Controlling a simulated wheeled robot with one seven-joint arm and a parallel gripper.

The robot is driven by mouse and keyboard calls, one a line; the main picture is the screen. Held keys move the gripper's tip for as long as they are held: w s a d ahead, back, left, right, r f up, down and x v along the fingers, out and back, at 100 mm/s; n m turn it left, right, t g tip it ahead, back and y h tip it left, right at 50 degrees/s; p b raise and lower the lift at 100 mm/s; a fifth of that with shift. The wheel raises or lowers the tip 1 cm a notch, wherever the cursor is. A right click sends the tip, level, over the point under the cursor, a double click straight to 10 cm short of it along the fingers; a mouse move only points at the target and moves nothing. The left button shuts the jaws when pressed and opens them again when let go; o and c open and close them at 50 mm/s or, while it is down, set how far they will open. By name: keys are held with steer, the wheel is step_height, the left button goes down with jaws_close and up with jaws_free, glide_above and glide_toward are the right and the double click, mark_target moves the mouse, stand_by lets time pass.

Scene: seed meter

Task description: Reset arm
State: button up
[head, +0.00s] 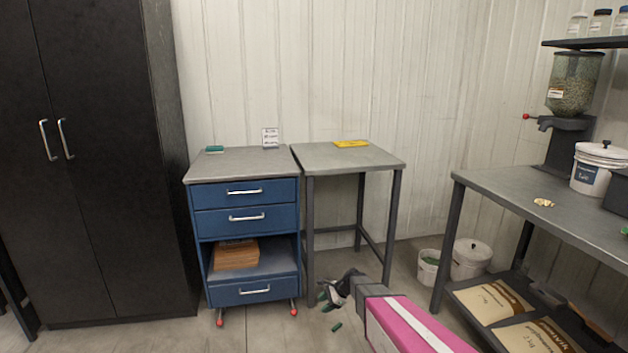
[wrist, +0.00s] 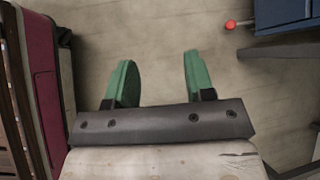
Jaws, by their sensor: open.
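My gripper (head: 326,295) is low in front of the small grey table in the head view, with my pink and white arm reaching in from the bottom. In the wrist view my gripper (wrist: 157,82) shows two green finger pads spread well apart. Nothing is between them but bare floor below. The gripper touches no object that I can see.
A blue drawer cabinet (head: 246,220) stands beside the grey table (head: 378,159). A black cupboard (head: 95,150) is at left. A workbench (head: 500,195) with a seed dispenser (head: 573,85) is at right. White buckets (head: 470,259) stand on the floor beside it.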

steer(key=s+d+r+n+h, duration=0.4)
steer(key=s+d+r+n, duration=0.3)
steer(key=s+r, duration=0.2)
steer(key=s+d+r+n+h, duration=0.4)
steer(key=s+d+r+n, duration=0.3)
steer(key=s, duration=0.4)
steer(key=shift+s+d+r+n+g, duration=0.3)
steer(key=shift+r+n, duration=0.1)
steer(key=shift+r, duration=0.45)
steer(key=shift+a, duration=0.1)
steer(key=shift+c, duration=0.3)
